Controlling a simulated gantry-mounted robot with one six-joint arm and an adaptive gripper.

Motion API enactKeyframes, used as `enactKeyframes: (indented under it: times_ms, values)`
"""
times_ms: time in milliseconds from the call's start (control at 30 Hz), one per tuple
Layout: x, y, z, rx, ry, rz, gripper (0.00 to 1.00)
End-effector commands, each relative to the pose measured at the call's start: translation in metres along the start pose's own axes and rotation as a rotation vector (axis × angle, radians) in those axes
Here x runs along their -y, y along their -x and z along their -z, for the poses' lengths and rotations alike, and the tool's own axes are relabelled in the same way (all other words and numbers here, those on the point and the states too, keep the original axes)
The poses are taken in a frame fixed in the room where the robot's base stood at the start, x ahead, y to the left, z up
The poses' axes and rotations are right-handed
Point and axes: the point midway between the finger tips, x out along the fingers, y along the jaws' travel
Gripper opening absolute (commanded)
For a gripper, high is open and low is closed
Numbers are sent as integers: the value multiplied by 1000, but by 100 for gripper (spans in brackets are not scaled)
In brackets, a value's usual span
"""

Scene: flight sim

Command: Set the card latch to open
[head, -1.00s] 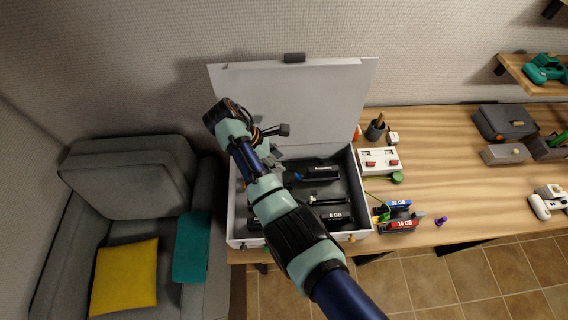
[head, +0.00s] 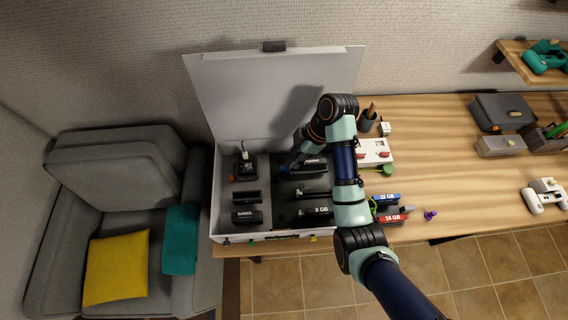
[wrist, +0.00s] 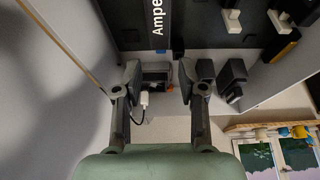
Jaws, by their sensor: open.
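The card, labelled "Ampe…" (wrist: 157,22), lies in the open white case at the top of the wrist view; it also shows in the head view (head: 314,163). A small blue piece, likely the card latch (wrist: 178,48), sits by the card's near end; it also shows in the head view (head: 284,169). I cannot tell its setting. My gripper (wrist: 160,80) is open and empty, its fingers spread either side in the picture, with the blue piece just above the gap between them. In the head view my gripper (head: 297,160) is over the card's left end, partly hidden.
The case (head: 214,190) has a raised lid (head: 240,90) behind my arm. A dark block with a white plug (head: 245,168) stands at its left, black modules (head: 247,216) in front. Memory sticks (head: 391,217) lie on the table to the right.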

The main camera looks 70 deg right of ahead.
Motion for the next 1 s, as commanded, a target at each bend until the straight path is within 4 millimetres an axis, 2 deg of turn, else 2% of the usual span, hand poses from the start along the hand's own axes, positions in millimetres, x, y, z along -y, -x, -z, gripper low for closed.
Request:
enactKeyframes:
  times_ms: [300,400,733,1000]
  values:
    - [1,-57,0,3,0,6,41]
    - [1,-69,0,3,0,4,41]
    - [0,-76,0,3,1,2,41]
    - [0,-76,0,3,1,2,0]
